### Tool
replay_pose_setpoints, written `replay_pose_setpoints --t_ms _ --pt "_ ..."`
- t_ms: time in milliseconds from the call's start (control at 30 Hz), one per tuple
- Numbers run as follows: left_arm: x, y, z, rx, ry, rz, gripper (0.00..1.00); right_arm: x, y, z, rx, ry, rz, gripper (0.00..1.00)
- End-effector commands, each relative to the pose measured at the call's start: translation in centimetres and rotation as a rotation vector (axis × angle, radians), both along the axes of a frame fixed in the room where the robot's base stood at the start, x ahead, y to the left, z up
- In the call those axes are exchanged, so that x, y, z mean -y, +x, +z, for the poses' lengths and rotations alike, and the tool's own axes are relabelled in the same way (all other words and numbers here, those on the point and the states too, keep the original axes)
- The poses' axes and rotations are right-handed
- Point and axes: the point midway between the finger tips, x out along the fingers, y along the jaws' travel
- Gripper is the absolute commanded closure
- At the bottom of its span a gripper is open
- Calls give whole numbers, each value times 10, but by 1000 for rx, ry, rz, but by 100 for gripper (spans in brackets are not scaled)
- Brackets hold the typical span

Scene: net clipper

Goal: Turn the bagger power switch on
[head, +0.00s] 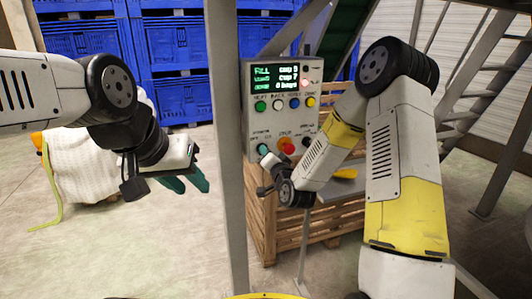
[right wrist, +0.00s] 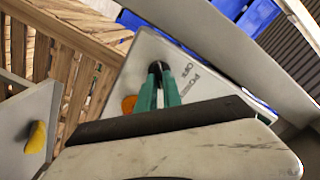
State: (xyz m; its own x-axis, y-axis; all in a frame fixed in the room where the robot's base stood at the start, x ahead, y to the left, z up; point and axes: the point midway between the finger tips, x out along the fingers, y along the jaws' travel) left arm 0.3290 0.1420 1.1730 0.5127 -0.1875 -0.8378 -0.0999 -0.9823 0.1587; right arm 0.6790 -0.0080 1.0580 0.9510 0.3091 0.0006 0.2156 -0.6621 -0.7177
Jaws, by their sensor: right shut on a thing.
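The grey bagger control box (head: 249,112) has a lit screen (head: 283,76) and rows of buttons. The power switch is at its lower left, mostly hidden by my right gripper (head: 264,152) in the head view. In the right wrist view, the switch's dark knob (right wrist: 155,68) shows between the green fingertips of my right gripper (right wrist: 157,82), beside the "POWER" and "OFF" lettering. The right gripper is shut on the knob; its exact turn angle cannot be told. My left gripper (head: 187,181) hangs left of the post, empty, its green fingers apart.
A red stop button (head: 287,146) sits just right of the switch. A grey post (head: 227,150) stands between my arms. A wooden crate (head: 268,228) is below the box, blue bins (head: 180,42) behind, and a white sack (head: 85,165) at left.

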Motion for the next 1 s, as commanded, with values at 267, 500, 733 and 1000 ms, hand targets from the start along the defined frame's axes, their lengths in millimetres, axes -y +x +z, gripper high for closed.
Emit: replay_pose_setpoints --t_ms 267,500,733,1000 --pt "0 0 0 0 0 0 64 0 -1 -2 -5 1 0 72" --pt "0 0 0 0 0 0 64 0 0 -1 -2 1 0 68" --pt "0 0 0 0 0 0 64 4 -12 -1 -2 -1 -1 68" --pt "0 0 0 0 0 0 64 18 -55 -1 -3 -1 -1 68"
